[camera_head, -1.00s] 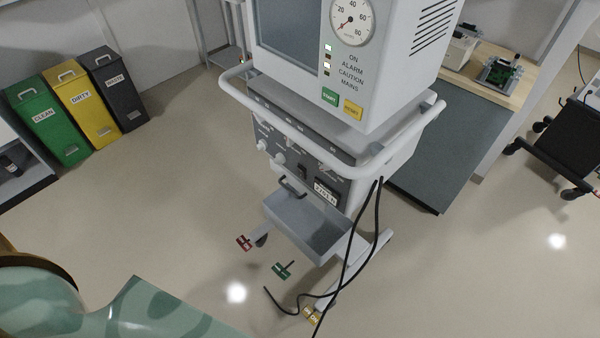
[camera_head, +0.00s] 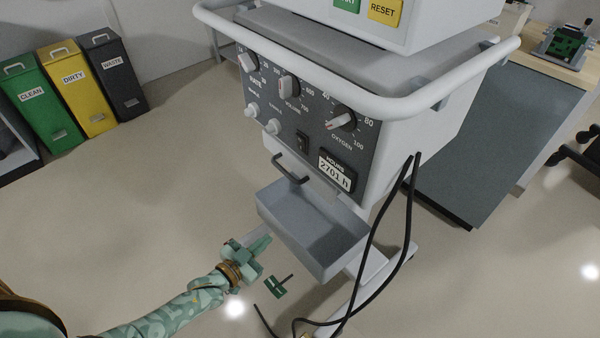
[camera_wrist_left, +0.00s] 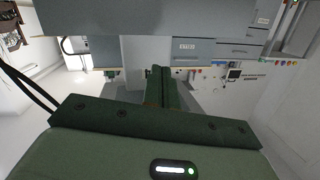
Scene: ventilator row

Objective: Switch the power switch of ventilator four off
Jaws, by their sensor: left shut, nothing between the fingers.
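The ventilator (camera_head: 430,130) stands upright in the middle of the head view; no number four is readable on it. A small black rocker switch (camera_head: 302,141) sits on its dark front panel, between the white knobs and the hours display (camera_head: 335,173). Which way the rocker is tipped is too small to tell. My left gripper (camera_head: 264,243) is shut and empty, apart from the panel, below the switch and at the left of the open drawer. Its closed fingers also show in the left wrist view (camera_wrist_left: 159,84). My right gripper is not in view.
A grey open drawer (camera_head: 312,228) juts out below the panel. A white rail (camera_head: 350,100) wraps around above the panel. Black cables (camera_head: 385,225) hang at its right. Green, yellow and black bins stand at the far left.

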